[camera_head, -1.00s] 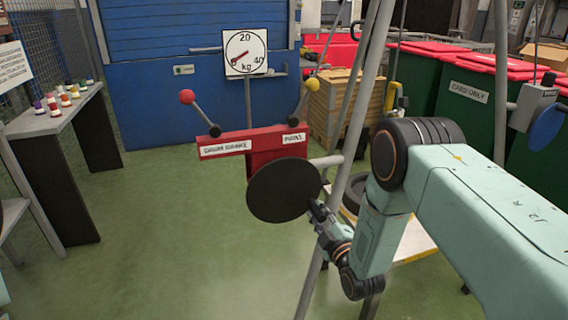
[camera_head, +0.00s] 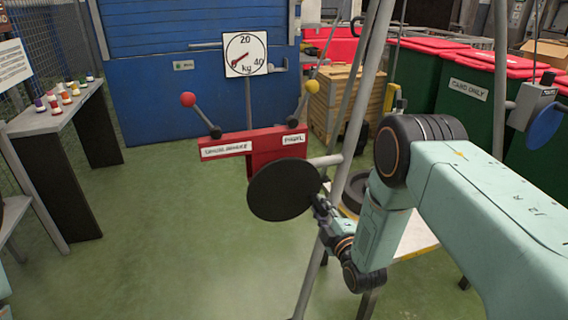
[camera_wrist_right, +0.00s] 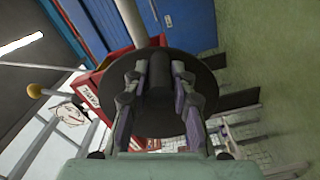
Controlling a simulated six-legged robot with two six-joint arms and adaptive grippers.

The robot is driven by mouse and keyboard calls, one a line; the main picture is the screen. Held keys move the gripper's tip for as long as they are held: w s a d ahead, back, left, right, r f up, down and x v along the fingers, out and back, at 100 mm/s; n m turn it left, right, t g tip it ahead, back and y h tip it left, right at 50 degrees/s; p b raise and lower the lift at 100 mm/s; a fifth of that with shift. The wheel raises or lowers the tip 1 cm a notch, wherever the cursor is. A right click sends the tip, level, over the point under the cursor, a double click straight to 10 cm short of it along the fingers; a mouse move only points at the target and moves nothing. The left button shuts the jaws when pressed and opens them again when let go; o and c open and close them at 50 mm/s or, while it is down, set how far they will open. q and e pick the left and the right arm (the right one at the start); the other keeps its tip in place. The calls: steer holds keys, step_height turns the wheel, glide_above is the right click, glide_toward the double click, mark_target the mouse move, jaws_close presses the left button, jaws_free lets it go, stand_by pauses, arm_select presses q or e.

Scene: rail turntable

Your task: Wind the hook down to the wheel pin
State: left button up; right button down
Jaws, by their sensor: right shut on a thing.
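A red winch head (camera_head: 265,145) on a tripod carries a round black crank disc (camera_head: 283,190). My right gripper (camera_head: 318,204) is at the disc's lower right edge. In the right wrist view its fingers (camera_wrist_right: 160,88) are shut around a dark cylindrical crank handle (camera_wrist_right: 160,72), with the disc (camera_wrist_right: 208,78) behind it. A lever with a red knob (camera_head: 188,99) and one with a yellow knob (camera_head: 312,86) stand up from the winch. A black tyre (camera_head: 351,188) lies on a low table, partly hidden by my arm. I cannot make out the hook or wheel pin. My left gripper is out of view.
A dial scale (camera_head: 246,54) stands behind the winch, its needle low. Grey tripod legs (camera_head: 352,130) run close beside my right arm. Green bins (camera_head: 470,115) stand right and a bench with coloured pieces (camera_head: 50,110) left. The green floor between is clear.

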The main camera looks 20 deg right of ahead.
steer(key=shift+w+d+r, duration=0.1)
steer(key=shift+d+r, duration=0.05)
steer(key=shift+r, duration=0.2)
steer(key=shift+d+r+n+p, duration=0.15)
steer(key=shift+r+n+p, duration=0.7)
steer(key=shift+n+p, duration=0.4)
steer(key=shift+r+n+p, duration=0.8)
steer(key=shift+n+p, duration=0.05)
steer(key=shift+p, duration=0.2)
steer(key=shift+r+n, duration=0.15)
steer(key=shift+n, duration=0.15)
steer(key=shift+a+r+n+p, duration=0.2)
steer(key=shift+r+n+p, duration=0.75)
steer(key=shift+n+p, duration=0.4)
